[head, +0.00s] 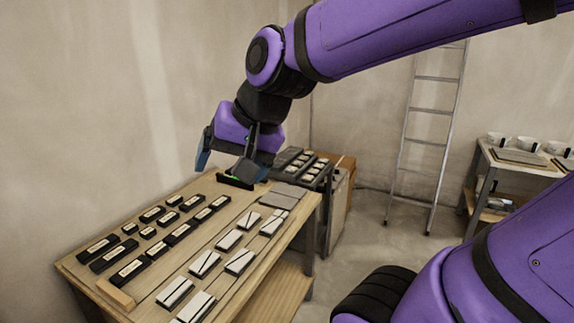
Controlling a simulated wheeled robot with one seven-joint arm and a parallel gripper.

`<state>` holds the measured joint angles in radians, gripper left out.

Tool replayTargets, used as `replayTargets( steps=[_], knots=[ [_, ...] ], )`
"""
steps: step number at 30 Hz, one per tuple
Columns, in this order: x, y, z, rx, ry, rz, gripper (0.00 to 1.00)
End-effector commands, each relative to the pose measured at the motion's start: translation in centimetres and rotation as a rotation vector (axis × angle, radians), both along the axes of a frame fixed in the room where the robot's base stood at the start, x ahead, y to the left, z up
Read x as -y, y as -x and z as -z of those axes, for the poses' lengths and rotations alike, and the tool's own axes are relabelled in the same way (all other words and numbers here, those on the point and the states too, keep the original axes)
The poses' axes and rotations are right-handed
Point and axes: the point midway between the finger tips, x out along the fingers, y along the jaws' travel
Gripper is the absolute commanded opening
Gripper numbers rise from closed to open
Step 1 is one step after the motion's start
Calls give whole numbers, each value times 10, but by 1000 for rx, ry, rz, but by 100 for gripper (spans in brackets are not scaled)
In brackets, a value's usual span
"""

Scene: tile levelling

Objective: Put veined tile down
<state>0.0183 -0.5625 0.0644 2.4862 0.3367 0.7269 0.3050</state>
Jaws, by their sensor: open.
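Several pale tiles with dark lines lie in rows along the right side of the wooden table; one veined tile (240,261) has a diagonal line. I cannot tell which one the task means. My gripper (226,170) points down over the far end of the table, beyond these rows. It is open, and no tile shows between its fingers. A dark piece with a green strip (236,181) is just below it, partly hidden by the gripper. I cannot tell whether they touch.
Several black blocks with pale labels (128,269) fill the table's left side. Grey flat slabs (283,196) lie at its far right. A dark rack (299,163) stands behind. A ladder (435,138) leans on the wall, and a side table (482,165) with bowls stands right.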

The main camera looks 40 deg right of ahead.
Motion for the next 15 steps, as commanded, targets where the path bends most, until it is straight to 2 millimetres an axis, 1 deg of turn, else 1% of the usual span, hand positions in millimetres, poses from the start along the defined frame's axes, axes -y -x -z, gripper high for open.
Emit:
replayTargets(
  steps=[1,3,6,9,12,15],
  knots=[
    [9,16,-3,16,79,-72,85],
    [23,36,-4,20,187,-167,85],
    [38,56,-5,18,308,-267,85],
    [48,69,-5,12,381,-326,85],
    [53,74,-5,8,413,-353,85],
    [54,74,-5,7,420,-358,85]
  ],
)
